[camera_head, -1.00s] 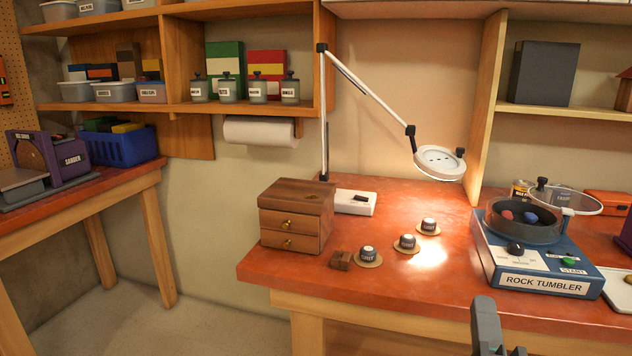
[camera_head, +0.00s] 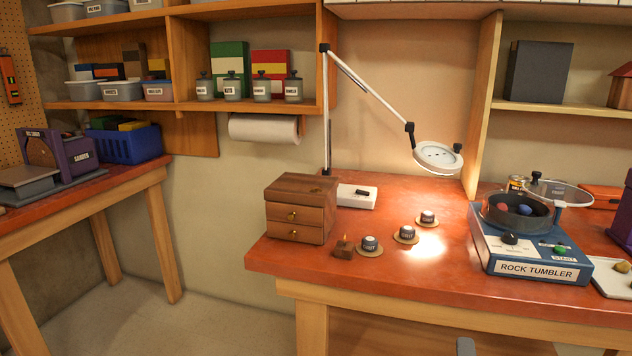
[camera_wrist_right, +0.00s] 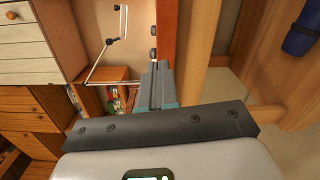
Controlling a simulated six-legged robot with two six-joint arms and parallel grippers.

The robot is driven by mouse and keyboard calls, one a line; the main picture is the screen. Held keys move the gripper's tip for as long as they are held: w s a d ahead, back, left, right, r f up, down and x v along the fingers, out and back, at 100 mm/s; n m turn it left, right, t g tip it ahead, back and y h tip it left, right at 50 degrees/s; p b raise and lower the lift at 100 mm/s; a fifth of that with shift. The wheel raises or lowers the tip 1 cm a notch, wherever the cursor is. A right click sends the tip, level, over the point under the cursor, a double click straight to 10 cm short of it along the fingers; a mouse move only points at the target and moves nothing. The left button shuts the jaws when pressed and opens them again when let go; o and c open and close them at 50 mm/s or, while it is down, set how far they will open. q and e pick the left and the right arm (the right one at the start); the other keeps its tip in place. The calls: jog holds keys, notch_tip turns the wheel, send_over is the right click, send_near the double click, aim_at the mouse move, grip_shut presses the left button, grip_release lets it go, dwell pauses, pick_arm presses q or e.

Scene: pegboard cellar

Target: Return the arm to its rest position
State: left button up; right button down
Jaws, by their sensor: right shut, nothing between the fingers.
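Only the grey tip of my right gripper (camera_head: 465,346) shows at the bottom edge of the head view. It is below and in front of the red workbench (camera_head: 400,297), apart from everything on it. In the right wrist view my right gripper (camera_wrist_right: 157,75) points away from the camera with its fingers together and nothing between them. My left gripper is in neither view.
The bench holds a wooden drawer box (camera_head: 300,210), several small jars, a rock tumbler (camera_head: 530,268) and a magnifier lamp (camera_head: 437,157). A second bench (camera_head: 80,190) stands at left. The floor between the benches is clear.

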jog(key=s+a+f+m+g+y, duration=0.2)
jog(key=f+g+y, duration=0.15)
jog(key=f, duration=1.05)
jog(key=s+a+f+m+g+y, duration=0.15)
jog(key=f+g, duration=0.35)
jog(key=f, duration=1)
jog(key=s+a+f+m+g+y, duration=0.2)
jog(key=s+a+f+m+g, duration=0.25)
jog(key=s+m, duration=0.3)
jog(key=s+a+f+m+g+y, duration=0.35)
jog(key=s+f+m, duration=0.25)
jog(key=s, duration=0.3)
notch_tip(320, 180, up, 15)
jog(key=m+p, duration=0.1)
jog(key=p, duration=1.3)
jog(key=shift+a+f+h, duration=0.2)
jog(key=shift+h, duration=0.25)
